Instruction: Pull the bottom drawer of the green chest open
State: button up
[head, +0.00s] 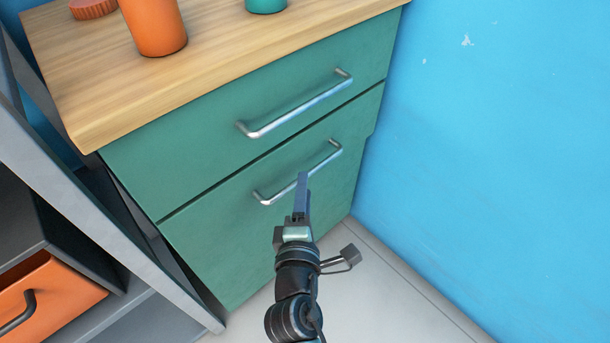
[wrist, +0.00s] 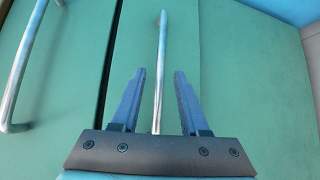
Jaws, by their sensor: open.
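The green chest (head: 232,254) has a top drawer (head: 190,150) and a bottom drawer (head: 225,225), both flush with the front. The bottom drawer's silver bar handle (head: 325,160) runs across its front. My gripper (head: 302,176) is in front of this handle and hides part of it. In the wrist view, my gripper (wrist: 159,78) is open, with one finger on each side of the bottom handle (wrist: 162,45). Neither finger appears to touch the bar. The top handle (wrist: 28,60) shows at the left of the wrist view.
An orange canister (head: 153,25), an orange lid (head: 92,8) and a teal container (head: 265,4) stand on the wooden top (head: 220,45). A grey shelf with an orange drawer (head: 45,295) is at left. A blue wall (head: 500,130) closes the right. Some floor (head: 385,300) is clear.

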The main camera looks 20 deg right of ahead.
jog(key=shift+x, duration=2.25)
grip_shut()
jog(key=shift+a, duration=0.1)
